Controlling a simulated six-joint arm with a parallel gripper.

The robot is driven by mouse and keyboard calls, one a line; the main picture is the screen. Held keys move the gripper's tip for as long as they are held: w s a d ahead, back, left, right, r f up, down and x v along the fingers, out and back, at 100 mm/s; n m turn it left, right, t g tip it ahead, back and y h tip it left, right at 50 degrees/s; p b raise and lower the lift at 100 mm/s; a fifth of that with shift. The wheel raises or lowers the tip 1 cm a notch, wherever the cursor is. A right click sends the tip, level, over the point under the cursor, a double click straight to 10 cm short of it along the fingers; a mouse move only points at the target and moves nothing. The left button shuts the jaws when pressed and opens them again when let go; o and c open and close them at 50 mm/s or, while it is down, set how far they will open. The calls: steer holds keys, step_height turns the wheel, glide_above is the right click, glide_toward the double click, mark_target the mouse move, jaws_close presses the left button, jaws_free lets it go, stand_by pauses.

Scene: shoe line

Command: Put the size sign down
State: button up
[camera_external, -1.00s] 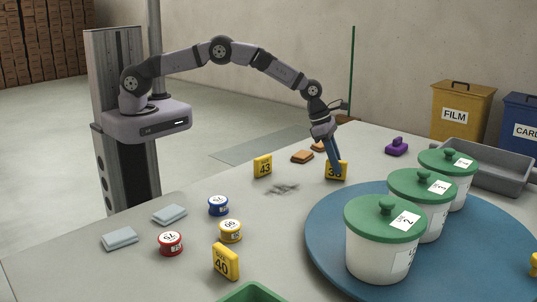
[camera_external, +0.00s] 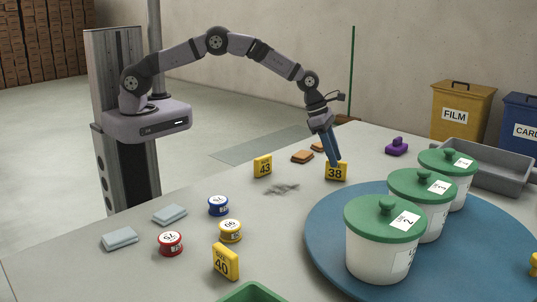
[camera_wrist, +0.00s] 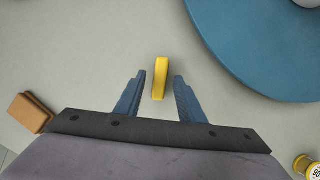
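The yellow size sign marked 38 (camera_external: 336,173) stands upright on the table, left of the big blue round board. My gripper (camera_external: 335,164) is just above and behind it in the external view. In the wrist view the sign's top edge (camera_wrist: 160,78) shows as a narrow yellow bar, slightly beyond and between the two blue fingers (camera_wrist: 160,80). The fingers are apart with a gap on each side of the sign, so my gripper is open and holds nothing. Two more yellow signs, 43 (camera_external: 263,166) and 40 (camera_external: 226,262), stand on the table.
The blue round board (camera_external: 322,241) carries several white tubs with green lids (camera_external: 386,218). Orange-brown blocks (camera_external: 302,156) lie behind the sign. Small round tins (camera_external: 218,206) and grey cloths (camera_external: 169,215) are at the left. A grey tray (camera_external: 487,178) is at the back right.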

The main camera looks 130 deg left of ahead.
steer(key=v, duration=0.9)
steer(key=s+d+r+m+g+h, duration=0.1)
steer(key=s+d+m, duration=0.2)
steer(key=d+m, duration=0.8)
steer(key=s+d+r+m+g+h, duration=0.1)
steer(key=s+d+m, duration=0.2)
steer(key=d+m, duration=0.85)
steer(key=s+d+f+m+g, duration=0.2)
steer(key=s+d+m, duration=1.4)
steer(key=s+m, duration=0.2)
steer(key=shift+s+d, duration=0.35)
steer(key=shift+s, duration=0.05)
steer(key=shift+r, duration=0.1)
step_height(320, 180, up, 16)
steer(key=p, duration=1.6)
steer(key=shift+r+p, duration=0.15)
steer(key=shift+p, duration=0.15)
